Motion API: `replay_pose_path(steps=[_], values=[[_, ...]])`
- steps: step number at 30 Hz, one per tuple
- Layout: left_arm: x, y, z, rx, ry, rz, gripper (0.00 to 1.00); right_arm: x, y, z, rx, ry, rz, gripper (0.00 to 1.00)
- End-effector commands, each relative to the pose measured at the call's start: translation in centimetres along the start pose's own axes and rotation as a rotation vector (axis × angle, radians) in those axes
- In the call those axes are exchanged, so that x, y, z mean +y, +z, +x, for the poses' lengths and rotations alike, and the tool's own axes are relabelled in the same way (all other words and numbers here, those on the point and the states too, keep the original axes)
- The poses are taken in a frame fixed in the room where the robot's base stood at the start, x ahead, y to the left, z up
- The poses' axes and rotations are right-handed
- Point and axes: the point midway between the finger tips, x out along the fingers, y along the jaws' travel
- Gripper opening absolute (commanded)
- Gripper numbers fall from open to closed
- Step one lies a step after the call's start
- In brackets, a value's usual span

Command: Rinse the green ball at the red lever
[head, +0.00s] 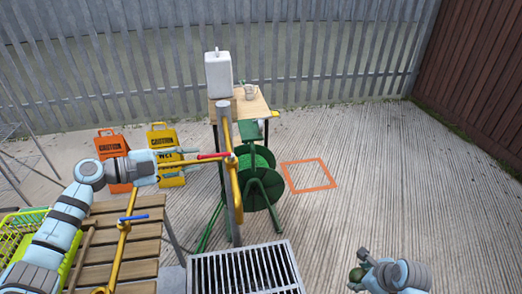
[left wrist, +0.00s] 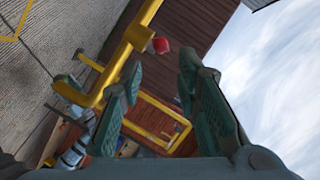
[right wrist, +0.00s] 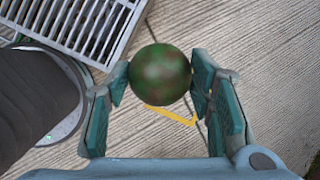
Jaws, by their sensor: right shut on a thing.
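The green ball (right wrist: 160,75), mottled with brownish patches, is held between the fingertips of my right gripper (right wrist: 160,82). The ball also shows small in the head view (head: 357,274), low at the right, beside the drain grate and not over it. The red lever (head: 213,156) sits on a yellow standpipe (head: 232,180). My left gripper (head: 182,160) is just left of the lever, open and empty. In the left wrist view the lever's red end (left wrist: 160,45) shows beyond the gap between the fingers, apart from them.
A drain grate (head: 200,275) lies in front of the standpipe. A blue lever (head: 133,217) sits on another yellow pipe beside a slatted wooden bench (head: 145,245). A green hose reel (head: 257,185), caution signs (head: 111,150) and a small table stand behind.

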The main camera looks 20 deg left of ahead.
Motion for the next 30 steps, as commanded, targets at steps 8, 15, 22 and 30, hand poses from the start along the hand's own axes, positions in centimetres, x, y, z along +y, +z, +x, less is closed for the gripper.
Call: replay_pose_path(steps=[8, 15, 22, 30], values=[[-0.2, 0.1, 5.7, 0.006, 0.001, -0.003, 0.3, -0.3, 0.0, -0.2, 0.003, 0.001, 0.005, 0.29], [-0.1, 0.0, 6.8, 0.005, 0.002, -0.001, 0.3, -0.3, 0.0, -0.2, 0.003, 0.002, 0.004, 0.29], [-0.1, 0.1, 6.6, 0.003, 0.001, -0.001, 0.2, -0.3, 0.1, -0.2, 0.003, 0.002, 0.002, 0.29], [-0.1, 0.1, 6.8, 0.004, 0.002, -0.001, 0.0, -0.3, 0.0, -0.2, 0.003, 0.001, 0.005, 0.29]])
